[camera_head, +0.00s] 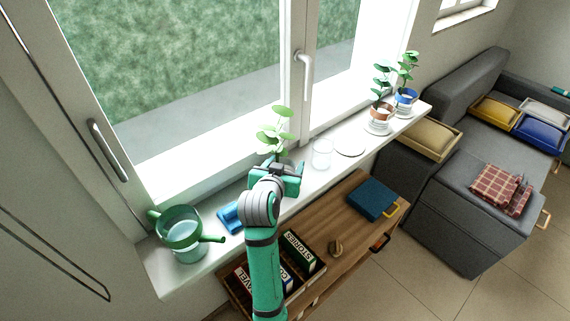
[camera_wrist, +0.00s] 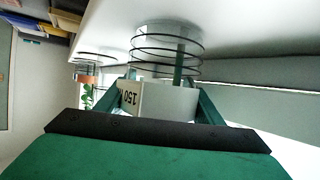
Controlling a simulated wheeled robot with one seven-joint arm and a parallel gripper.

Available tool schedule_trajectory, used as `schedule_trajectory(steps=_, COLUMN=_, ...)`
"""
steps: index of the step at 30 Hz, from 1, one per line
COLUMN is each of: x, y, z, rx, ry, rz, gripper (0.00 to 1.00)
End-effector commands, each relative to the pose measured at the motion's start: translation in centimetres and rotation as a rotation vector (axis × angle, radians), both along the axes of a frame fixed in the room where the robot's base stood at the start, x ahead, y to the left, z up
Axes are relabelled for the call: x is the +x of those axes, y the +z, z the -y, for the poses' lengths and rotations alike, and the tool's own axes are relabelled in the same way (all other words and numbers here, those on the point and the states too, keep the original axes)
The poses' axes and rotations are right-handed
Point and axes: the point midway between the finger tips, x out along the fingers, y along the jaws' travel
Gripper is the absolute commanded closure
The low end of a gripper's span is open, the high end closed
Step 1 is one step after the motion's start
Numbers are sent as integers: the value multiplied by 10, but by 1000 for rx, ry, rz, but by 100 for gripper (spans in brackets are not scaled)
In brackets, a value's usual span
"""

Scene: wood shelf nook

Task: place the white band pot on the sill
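The white band pot (camera_wrist: 165,98), with a "150" label that reads upside down, sits between the two fingers of my gripper (camera_wrist: 162,100) in the wrist view. My gripper looks shut on it. In the head view my gripper (camera_head: 287,172) is over the middle of the sill (camera_head: 222,195), and leaves of a plant (camera_head: 277,132) rise just behind it; the pot itself is hidden there. A clear cylinder (camera_head: 322,153) stands on the sill right of my gripper, beside a white round saucer (camera_head: 350,146). I cannot tell whether the pot touches the sill.
A green watering can (camera_head: 180,232) and a blue object (camera_head: 231,216) are on the sill at left. A terracotta pot (camera_head: 382,112) and a blue pot (camera_head: 405,97) with plants stand at its right end. A wooden shelf (camera_head: 335,215) with books is below. The window handle (camera_head: 305,75) juts out behind.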

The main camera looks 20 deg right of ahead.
Motion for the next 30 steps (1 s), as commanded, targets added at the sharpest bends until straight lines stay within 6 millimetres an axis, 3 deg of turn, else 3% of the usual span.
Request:
schedule_trajectory(steps=14, x=-5, y=6, z=-6, rx=-1, ry=4, rz=0, gripper=33)
schedule_trajectory(steps=30, x=-78, y=45, z=-55, rx=0, ry=3, rz=1, gripper=33)
